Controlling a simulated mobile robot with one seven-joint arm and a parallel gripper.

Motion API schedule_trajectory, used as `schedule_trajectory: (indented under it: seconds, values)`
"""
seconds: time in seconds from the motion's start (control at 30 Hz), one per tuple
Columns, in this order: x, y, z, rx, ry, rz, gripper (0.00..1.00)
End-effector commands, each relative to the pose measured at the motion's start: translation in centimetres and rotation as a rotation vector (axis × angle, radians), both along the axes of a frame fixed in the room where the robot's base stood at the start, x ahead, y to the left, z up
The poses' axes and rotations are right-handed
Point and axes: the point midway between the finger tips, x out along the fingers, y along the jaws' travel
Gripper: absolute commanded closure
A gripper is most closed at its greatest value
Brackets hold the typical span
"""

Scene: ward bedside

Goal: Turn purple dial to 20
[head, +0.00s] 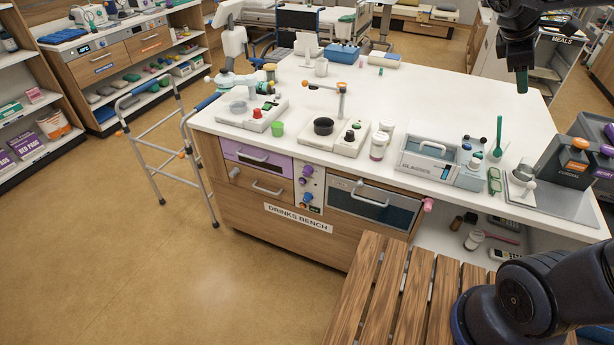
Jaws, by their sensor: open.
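The purple dial (307,171) is the top knob on a pale control panel (318,183) in the front of the drinks bench. A small knob and a blue dial (308,197) sit below it on the same panel. The dial's marks are too small to read. My gripper (520,82) is at the top right, pointing down above the far right part of the bench top.
A purple drawer (257,157) is left of the panel and an oven-like door (372,204) is right of it. Cookers, jars and a glass-sided box (440,160) stand along the bench top. A walking frame (165,140) stands left. Wooden slats (400,290) lie in front; floor at left is clear.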

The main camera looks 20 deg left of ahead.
Motion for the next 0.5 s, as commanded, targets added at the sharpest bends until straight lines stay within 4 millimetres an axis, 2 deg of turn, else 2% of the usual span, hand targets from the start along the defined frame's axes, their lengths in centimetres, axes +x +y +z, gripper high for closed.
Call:
schedule_trajectory:
  seconds: [0.03,0.17,0.3,0.37,0.5]
  values:
    - [0.7,1.7,0.0,-0.058,0.016,0.077,0.48]
    - [2.3,5.7,0.3,-0.218,0.047,0.270,0.48]
    - [3.6,10.8,0.5,-0.398,0.072,0.472,0.48]
    - [3.9,13.1,0.6,-0.477,0.080,0.555,0.48]
    - [4.1,19.0,0.7,-0.666,0.090,0.741,0.48]
